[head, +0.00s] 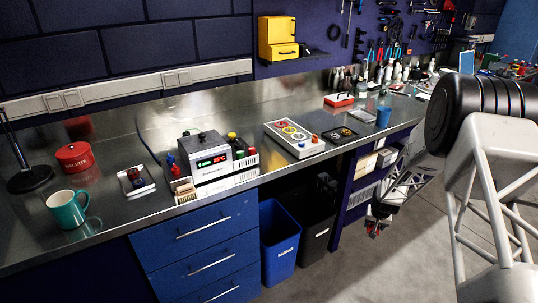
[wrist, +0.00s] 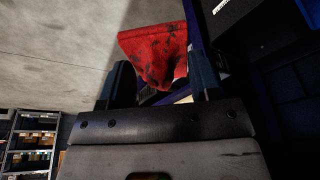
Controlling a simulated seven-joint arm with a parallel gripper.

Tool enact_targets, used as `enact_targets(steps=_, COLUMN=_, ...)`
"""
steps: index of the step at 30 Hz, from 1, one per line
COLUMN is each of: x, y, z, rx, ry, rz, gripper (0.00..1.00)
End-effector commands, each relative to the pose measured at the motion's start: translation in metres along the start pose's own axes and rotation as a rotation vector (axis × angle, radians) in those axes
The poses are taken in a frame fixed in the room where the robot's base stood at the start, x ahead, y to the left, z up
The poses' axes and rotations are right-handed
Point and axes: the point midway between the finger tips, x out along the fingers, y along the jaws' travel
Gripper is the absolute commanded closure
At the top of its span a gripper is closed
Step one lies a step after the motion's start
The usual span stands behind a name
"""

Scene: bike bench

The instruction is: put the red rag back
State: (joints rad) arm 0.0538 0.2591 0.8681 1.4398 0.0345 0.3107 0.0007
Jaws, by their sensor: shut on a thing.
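The red rag (wrist: 150,45) with dark stains is held between the two dark fingers of my gripper (wrist: 160,75) in the wrist view. The gripper is shut on it, and the cloth sticks out beyond the fingertips. In the head view my gripper (head: 376,222) hangs low, in front of the shelves under the bench and above the grey floor. Only small bits of red show at its tip there. Most of the rag is hidden in that view.
A steel bench (head: 235,122) carries a teal mug (head: 66,210), a red tin (head: 75,157), a power supply box (head: 203,152) and a tray (head: 293,137). Below are blue drawers (head: 205,250), a blue bin (head: 280,240) and a black bin (head: 316,235). Open floor lies in front.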

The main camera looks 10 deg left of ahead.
Motion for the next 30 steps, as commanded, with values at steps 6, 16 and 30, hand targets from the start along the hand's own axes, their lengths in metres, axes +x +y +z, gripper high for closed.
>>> enact_targets(steps=6, x=0.006, y=0.007, z=-0.002, rx=-0.043, ry=0.005, rz=-0.007, gripper=0.69)
enact_targets(steps=16, x=-0.025, y=0.002, z=-0.04, rx=-0.089, ry=0.008, rz=-0.016, gripper=0.69)
enact_targets(steps=30, x=-0.128, y=-0.032, z=-0.126, rx=-0.124, ry=0.012, rz=-0.023, gripper=0.69)
